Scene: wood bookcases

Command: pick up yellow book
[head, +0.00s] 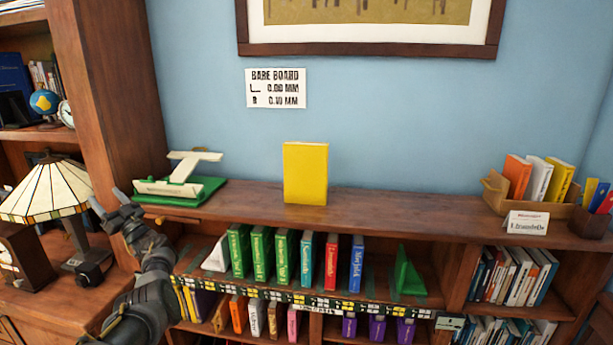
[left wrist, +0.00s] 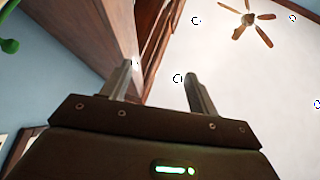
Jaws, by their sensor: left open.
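The yellow book (head: 305,173) stands upright on top of the low wood bookcase, against the blue wall, in the middle of the head view. My left gripper (head: 115,205) is at the left in the head view, in front of the bookcase's left end and well apart from the book. In the left wrist view my left gripper (left wrist: 158,85) has its two fingers spread with nothing between them, facing the ceiling. The yellow book is not in the left wrist view. My right gripper is in neither view.
A green-based stand (head: 180,190) sits left of the book. A box of books (head: 492,193) and a white card (head: 527,222) stand at the right. The bookcase top (head: 400,205) is clear between. A lamp (head: 45,190) stands far left.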

